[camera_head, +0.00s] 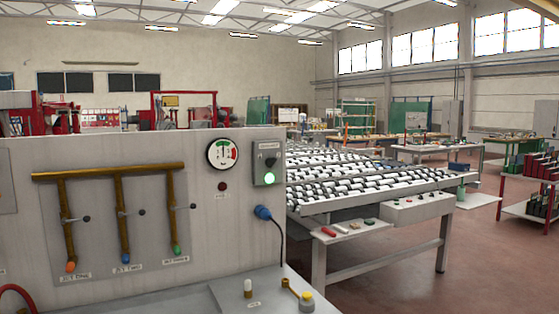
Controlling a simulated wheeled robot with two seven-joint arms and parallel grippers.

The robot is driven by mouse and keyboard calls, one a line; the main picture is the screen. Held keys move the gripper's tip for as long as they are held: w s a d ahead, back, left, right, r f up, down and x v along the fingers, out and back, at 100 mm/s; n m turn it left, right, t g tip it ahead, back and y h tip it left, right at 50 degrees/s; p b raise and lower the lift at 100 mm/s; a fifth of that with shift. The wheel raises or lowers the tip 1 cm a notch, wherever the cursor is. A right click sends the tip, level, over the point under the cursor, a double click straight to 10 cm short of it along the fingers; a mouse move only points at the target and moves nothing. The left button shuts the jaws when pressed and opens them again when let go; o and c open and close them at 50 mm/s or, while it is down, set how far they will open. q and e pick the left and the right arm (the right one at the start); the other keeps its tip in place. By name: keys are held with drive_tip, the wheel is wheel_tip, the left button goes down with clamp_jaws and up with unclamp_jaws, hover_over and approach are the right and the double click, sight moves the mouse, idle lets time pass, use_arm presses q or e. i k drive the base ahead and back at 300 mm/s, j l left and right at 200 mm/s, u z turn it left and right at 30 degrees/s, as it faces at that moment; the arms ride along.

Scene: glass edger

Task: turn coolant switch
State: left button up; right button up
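The coolant switch seems to be the grey box (268,163) at the right end of the machine's panel. The label is too small to read surely, and the knob's exact setting is hard to tell. Neither of my grippers is in view.
Left of the box are a round gauge (222,154) and brass pipes (108,172) with three jets. A blue plug (263,212) with a black cable sits below. The ledge holds a yellow-capped item (306,301). A roller table (370,185) stands right.

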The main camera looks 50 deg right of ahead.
sight(270, 162)
drive_tip(key=k+l, duration=0.1)
drive_tip(key=l, duration=0.4)
drive_tip(key=k+l, duration=0.1)
drive_tip(key=l, duration=0.35)
drive_tip(key=k+l, duration=0.1)
drive_tip(key=l, duration=0.4)
